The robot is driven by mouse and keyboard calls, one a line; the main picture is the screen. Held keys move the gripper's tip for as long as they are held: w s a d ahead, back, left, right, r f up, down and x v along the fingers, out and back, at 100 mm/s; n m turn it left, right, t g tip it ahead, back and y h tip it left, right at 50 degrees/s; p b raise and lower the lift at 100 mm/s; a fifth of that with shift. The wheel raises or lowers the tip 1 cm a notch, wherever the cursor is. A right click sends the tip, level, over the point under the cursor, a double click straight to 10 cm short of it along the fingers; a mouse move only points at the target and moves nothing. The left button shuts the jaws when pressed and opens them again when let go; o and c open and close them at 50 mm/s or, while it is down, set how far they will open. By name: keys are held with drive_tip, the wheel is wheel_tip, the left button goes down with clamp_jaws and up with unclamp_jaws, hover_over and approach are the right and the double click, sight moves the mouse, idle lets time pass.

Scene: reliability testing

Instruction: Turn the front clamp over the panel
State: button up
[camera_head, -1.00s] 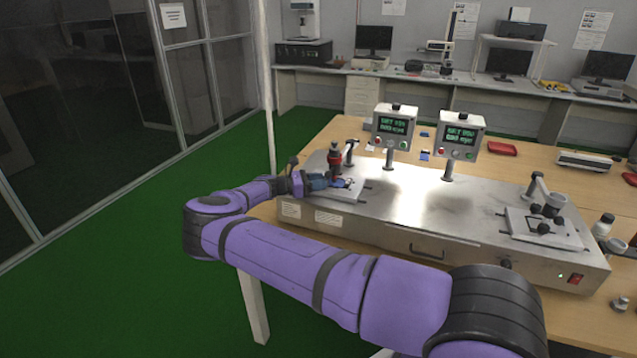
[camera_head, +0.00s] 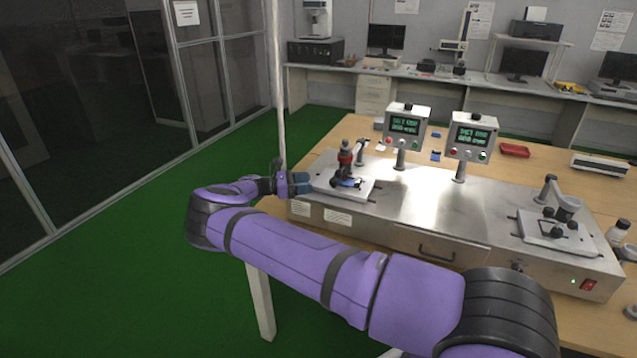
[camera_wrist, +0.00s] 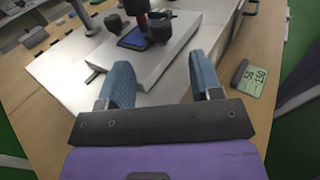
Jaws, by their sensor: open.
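The left test fixture (camera_head: 364,191) is a light plate on the metal bench unit. A small dark-blue panel (camera_wrist: 134,38) lies on it, and it also shows in the head view (camera_head: 349,183). A black-knobbed clamp, taken as the front clamp (camera_wrist: 160,30), stands at the panel's right edge in the wrist view. Another black knob (camera_wrist: 113,23) stands on the opposite side. I cannot tell whether the front clamp's arm lies over the panel. My gripper (camera_wrist: 159,63) has two blue fingers, open and empty, left of the fixture in the head view (camera_head: 296,183).
A red-and-black plunger (camera_head: 345,155) stands over the fixture. Two display boxes (camera_head: 404,125) rise behind it. A second fixture (camera_head: 556,232) sits on the unit's right end. Green floor lies free at left.

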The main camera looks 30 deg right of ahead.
drive_tip(key=shift+v, duration=1.2)
drive_tip(key=s+d+r+m+y, duration=0.3)
drive_tip(key=s+r+y, duration=0.1)
drive_tip(key=r, duration=0.3)
drive_tip(key=s+d+r+m+y, duration=0.3)
drive_tip(key=s+r+y, duration=0.1)
drive_tip(key=r, duration=0.3)
drive_tip(key=s+a+r+m+t+y, duration=0.2)
drive_tip(key=s+r+m+t+y, duration=0.3)
drive_tip(key=s+r, duration=0.75)
drive_tip(key=s+a+r+m+t+y, duration=0.1)
drive_tip(key=s+a+r+y, duration=0.15)
drive_tip(key=s+r, duration=0.35)
drive_tip(key=s+a+r+t+y, duration=0.1)
drive_tip(key=s+a+r, duration=0.25)
drive_tip(key=s, duration=0.45)
drive_tip(key=s+a+m+t, duration=0.1)
drive_tip(key=s+a+t, duration=0.1)
drive_tip(key=s, duration=0.5)
drive_tip(key=s+a+r+m+t, duration=0.1)
drive_tip(key=s+a+t, duration=0.1)
drive_tip(key=s, duration=0.6)
drive_tip(key=shift+s+a+r, duration=0.2)
drive_tip(key=shift+s+a, duration=0.1)
drive_tip(key=shift+a, duration=0.3)
